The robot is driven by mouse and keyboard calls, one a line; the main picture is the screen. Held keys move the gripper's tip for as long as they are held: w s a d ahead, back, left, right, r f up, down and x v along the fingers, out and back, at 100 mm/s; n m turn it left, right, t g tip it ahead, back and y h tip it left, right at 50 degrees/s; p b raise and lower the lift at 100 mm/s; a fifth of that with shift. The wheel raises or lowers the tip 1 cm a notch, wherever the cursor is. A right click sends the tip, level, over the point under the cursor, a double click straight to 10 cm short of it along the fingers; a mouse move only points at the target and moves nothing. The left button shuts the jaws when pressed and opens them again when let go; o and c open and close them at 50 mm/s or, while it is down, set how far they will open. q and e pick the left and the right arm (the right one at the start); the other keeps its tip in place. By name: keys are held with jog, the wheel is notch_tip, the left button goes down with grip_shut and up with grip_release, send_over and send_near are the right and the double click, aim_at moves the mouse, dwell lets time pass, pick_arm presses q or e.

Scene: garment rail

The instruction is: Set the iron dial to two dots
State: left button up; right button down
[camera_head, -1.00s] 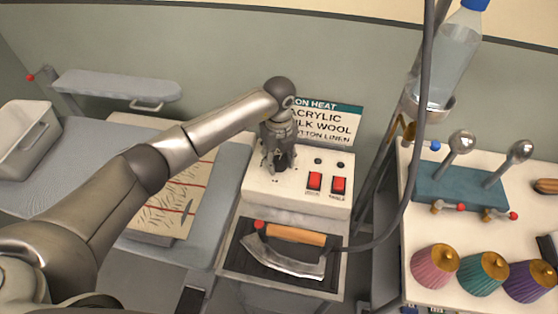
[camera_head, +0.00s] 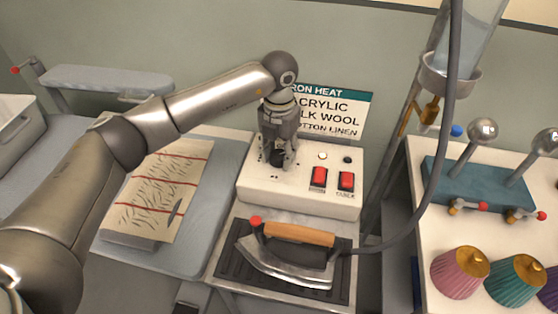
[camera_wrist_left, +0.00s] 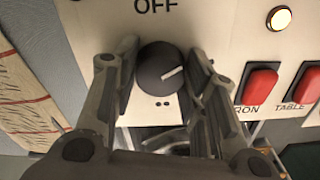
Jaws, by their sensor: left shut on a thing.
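The dark round dial (camera_wrist_left: 160,66) sits on the front of the white control box (camera_head: 318,202). Its white mark points right and slightly up in the left wrist view. Two dots (camera_wrist_left: 162,104) are printed just below the dial, and "OFF" (camera_wrist_left: 156,6) above it. My left gripper (camera_head: 278,160) is shut on the dial, with one finger on each side; it also shows in the left wrist view (camera_wrist_left: 162,85). The heat sign (camera_head: 335,110) behind the box is partly hidden by my gripper. My right gripper is not in view.
Two red switches, iron (camera_head: 319,177) and table (camera_head: 346,181), are right of the dial. A lamp (camera_head: 322,156) above the iron switch glows. The iron (camera_head: 290,258) rests on a dark plate below, its grey hose (camera_head: 440,170) running up at the right.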

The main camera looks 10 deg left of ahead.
pick_arm(q)
jog(key=m+b, duration=0.4)
jog(key=m, duration=0.1)
jog(key=shift+w+f+m+b, duration=0.1)
jog(key=shift+f+m+b, duration=0.05)
jog(key=shift+m+b, duration=0.2)
jog(key=m+b, duration=0.2)
jog(key=m, duration=0.1)
jog(key=shift+m, duration=0.25)
jog(key=m+b, duration=0.1)
jog(key=m, duration=0.1)
jog(key=shift+m, duration=0.4)
jog(key=m+b, duration=0.2)
jog(key=m, duration=0.3)
jog(key=shift+r, duration=0.2)
jog(key=m, duration=0.3)
jog(key=shift+m+b, duration=0.3)
jog(key=shift+m, duration=1.5)
jog(key=o, duration=1.1)
jog(key=shift+c, duration=0.2)
